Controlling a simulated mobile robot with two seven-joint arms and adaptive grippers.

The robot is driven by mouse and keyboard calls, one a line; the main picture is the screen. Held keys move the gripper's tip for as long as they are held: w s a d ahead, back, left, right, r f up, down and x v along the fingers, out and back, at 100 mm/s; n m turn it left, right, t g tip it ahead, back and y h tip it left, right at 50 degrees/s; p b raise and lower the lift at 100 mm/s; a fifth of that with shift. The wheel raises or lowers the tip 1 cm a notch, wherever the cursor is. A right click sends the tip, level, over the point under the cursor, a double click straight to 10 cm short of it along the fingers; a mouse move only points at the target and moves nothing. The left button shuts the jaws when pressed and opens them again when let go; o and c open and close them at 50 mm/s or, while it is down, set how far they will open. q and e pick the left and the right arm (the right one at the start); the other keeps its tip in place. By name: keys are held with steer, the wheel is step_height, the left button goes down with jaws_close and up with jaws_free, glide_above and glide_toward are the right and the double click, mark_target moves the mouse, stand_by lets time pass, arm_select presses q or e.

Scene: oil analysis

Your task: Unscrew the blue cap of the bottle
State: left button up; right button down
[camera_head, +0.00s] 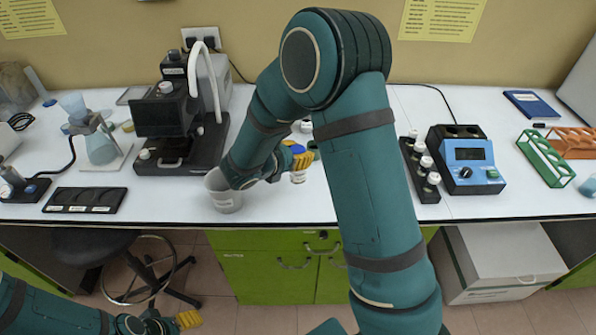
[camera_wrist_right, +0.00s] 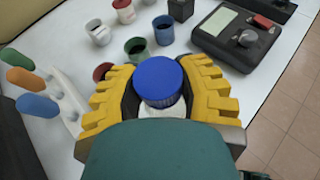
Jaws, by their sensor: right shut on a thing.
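The blue cap (camera_head: 298,149) shows at the middle of the head view, on a small white bottle (camera_head: 298,177) that stands on the white table. My right gripper (camera_head: 304,160) is at the cap, its yellow fingers shut around it. In the right wrist view the blue cap (camera_wrist_right: 160,82) lies between the two yellow fingers, with a bit of the white bottle (camera_wrist_right: 165,108) below it. The exact finger contact is partly hidden. My left gripper (camera_head: 188,320) is low at the left, below the table; its opening is unclear.
A grey-white cup (camera_head: 224,190) stands left of the bottle, partly behind my right arm. A microscope-like device (camera_head: 170,120) is behind it. A dark rack of white-capped bottles (camera_head: 421,172) and a blue meter (camera_head: 468,165) stand to the right.

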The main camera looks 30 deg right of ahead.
steer(key=shift+f+b, duration=0.35)
steer(key=shift+f, duration=2)
steer(key=shift+f, duration=0.2)
steer(key=c, duration=0.6)
jaws_free()
steer(key=shift+r, duration=0.1)
